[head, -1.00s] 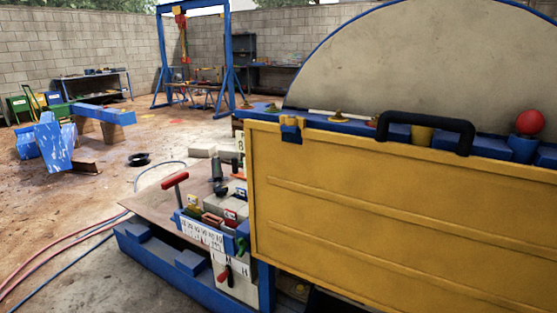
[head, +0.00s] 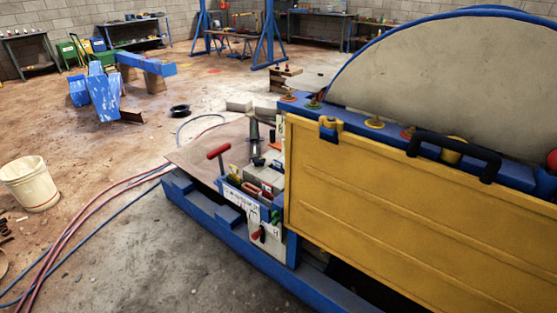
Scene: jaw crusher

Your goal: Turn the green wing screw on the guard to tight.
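The yellow guard (head: 390,205) is a large ribbed panel with a black handle (head: 455,152), standing upright at the right in the head view. A small green part (head: 275,216) shows at the guard's lower left edge, beside the white block. It may be the green wing screw, but it is too small to tell its shape or how tight it is. My gripper is not in view.
A blue base frame (head: 225,232) runs along the floor, with a red T-handle (head: 218,152) and small tools above it. Red and blue hoses (head: 85,215) cross the floor at left. A white bucket (head: 30,185) stands far left. Open floor lies in front of the base.

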